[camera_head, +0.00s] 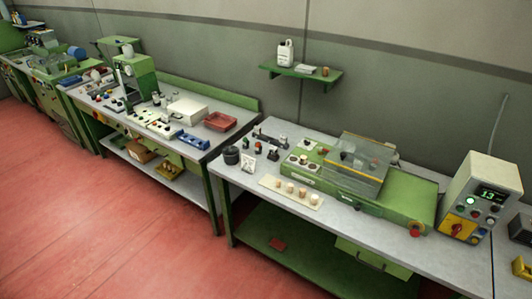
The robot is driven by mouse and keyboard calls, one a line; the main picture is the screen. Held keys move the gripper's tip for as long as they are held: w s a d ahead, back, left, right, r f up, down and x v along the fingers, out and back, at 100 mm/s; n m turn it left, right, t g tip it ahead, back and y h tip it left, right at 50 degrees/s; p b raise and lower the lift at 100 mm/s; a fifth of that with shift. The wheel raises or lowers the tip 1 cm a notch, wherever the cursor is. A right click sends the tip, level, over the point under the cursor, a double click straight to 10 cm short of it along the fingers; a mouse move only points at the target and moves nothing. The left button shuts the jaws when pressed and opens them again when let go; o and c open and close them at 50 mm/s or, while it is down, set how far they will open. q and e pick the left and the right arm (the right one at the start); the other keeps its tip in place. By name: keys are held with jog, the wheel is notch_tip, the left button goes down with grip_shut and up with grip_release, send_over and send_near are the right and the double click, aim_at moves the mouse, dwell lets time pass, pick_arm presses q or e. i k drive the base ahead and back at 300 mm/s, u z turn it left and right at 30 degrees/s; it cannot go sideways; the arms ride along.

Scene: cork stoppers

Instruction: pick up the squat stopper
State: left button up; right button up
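Several small cork stoppers stand in a row on a pale board (296,202) near the front edge of the right-hand bench. One is the leftmost stopper (278,184), and another is the rightmost stopper (314,199). They are tan with some darker tops. They are too small here for me to tell surely which one is the squat stopper. Neither of my grippers is in view.
Behind the board is a green machine (395,195) with a clear cover. A dark round pot (231,156) and a white card (248,165) stand left of the board. A control box (480,195) stands at the right. The red floor (120,230) in front is clear.

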aim_at(304, 158)
jog(key=u, duration=0.3)
jog(key=i, duration=0.85)
jog(key=z, duration=0.75)
jog(key=i, duration=0.8)
jog(key=z, duration=0.8)
